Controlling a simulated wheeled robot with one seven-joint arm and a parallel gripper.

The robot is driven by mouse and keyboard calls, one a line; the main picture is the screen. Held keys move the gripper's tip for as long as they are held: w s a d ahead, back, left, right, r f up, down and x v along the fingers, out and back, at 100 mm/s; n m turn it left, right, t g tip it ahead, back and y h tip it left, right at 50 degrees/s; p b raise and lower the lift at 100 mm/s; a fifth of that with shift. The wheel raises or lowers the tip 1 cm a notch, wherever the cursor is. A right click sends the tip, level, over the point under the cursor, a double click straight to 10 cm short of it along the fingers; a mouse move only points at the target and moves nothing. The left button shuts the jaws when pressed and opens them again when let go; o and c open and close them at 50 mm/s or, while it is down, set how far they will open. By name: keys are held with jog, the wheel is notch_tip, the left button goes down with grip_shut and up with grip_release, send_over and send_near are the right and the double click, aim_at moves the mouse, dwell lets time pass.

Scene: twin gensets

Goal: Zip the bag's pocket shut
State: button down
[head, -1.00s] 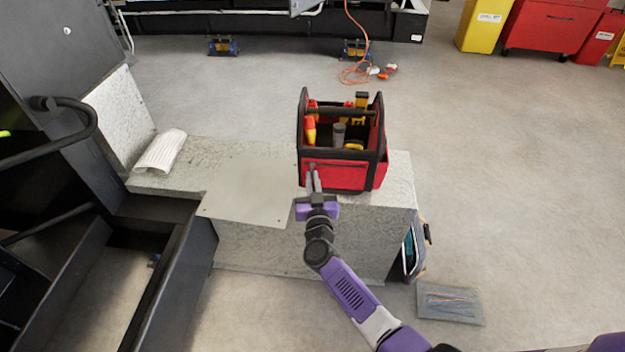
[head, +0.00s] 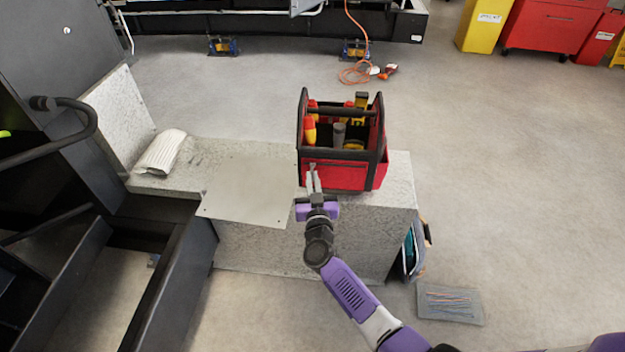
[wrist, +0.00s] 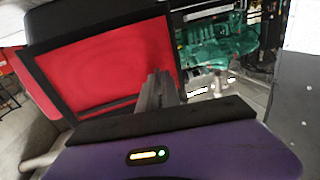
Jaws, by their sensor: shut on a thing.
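The red and black tool bag (head: 340,176) stands upright on the speckled grey block, with several tools in its open top. Its red front pocket (wrist: 105,65), edged in black, fills the left of the wrist view. My gripper (head: 313,172) is at the left part of the pocket's front, near its upper edge. In the wrist view my gripper's fingers (wrist: 158,88) are close together at the pocket's right side. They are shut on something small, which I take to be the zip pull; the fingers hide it. I cannot tell how far the zip runs.
The speckled grey block (head: 398,190) carries a flat grey plate (head: 248,190) and a white ribbed item (head: 160,152) to the left. A bag (head: 415,250) leans at the block's right end, near a grey mat (head: 450,302).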

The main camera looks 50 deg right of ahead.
dwell(0.5)
jog(key=s+d, duration=0.3)
jog(key=s, duration=0.1)
jog(key=s+d+b, duration=0.1)
jog(key=s+d, duration=0.2)
jog(key=s+d+b, duration=0.1)
jog(key=s+d, duration=0.2)
jog(key=s, duration=0.1)
jog(key=shift+s+d, duration=0.15)
jog(key=shift+s, duration=0.15)
jog(key=c, duration=1.5)
grip_release()
jog(key=shift+c, duration=0.2)
jog(key=p+v, duration=0.1)
jog(key=v, duration=0.6)
jog(key=shift+s+a, duration=0.25)
